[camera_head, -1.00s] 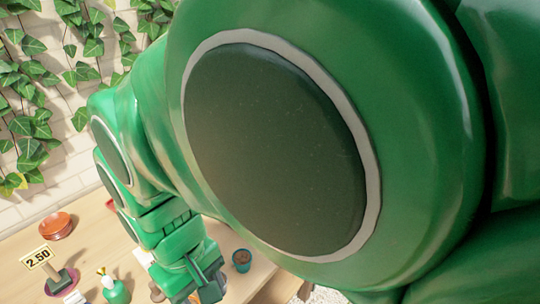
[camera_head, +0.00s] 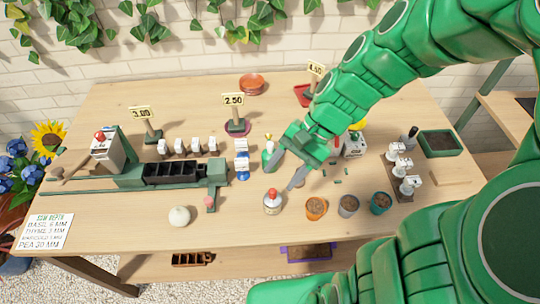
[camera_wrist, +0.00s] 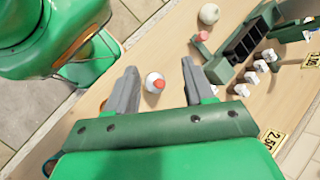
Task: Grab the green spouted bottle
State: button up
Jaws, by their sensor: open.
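The green spouted bottle (camera_head: 267,154) stands upright on the table in the head view, with a pale spout at its top. My gripper (camera_head: 287,171) is open and empty. Its fingers point down at the table just right of the bottle, and the left finger partly overlaps it in this view. I cannot tell whether they touch. In the wrist view my gripper (camera_wrist: 160,78) has its fingers spread, and a white bottle with a red cap (camera_wrist: 154,84) shows between them. The green bottle is not seen in the wrist view.
The red-capped white bottle (camera_head: 272,203) stands in front of my fingers. Three small pots, orange (camera_head: 316,207), grey (camera_head: 348,205) and teal (camera_head: 381,202), stand to its right. A blue-and-white stack (camera_head: 242,163) is left of the green bottle. A 2.50 sign (camera_head: 234,108) stands behind.

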jog(key=w+f+m+t+y, duration=0.2)
jog(key=w+f+m+y, duration=0.25)
jog(key=w+m, duration=0.35)
jog(key=m+t+y, duration=0.2)
jog(key=m+t, duration=0.1)
jog(key=m, duration=0.3)
send_near(265, 152)
jog(key=a+r, duration=0.1)
jog(key=a, duration=0.1)
jog(key=shift+w+x, duration=0.1)
jog(key=shift+x, duration=1.85)
jog(key=shift+w+x, duration=0.15)
jog(key=shift+x, duration=1.8)
jog(key=shift+f, duration=0.1)
grip_shut()
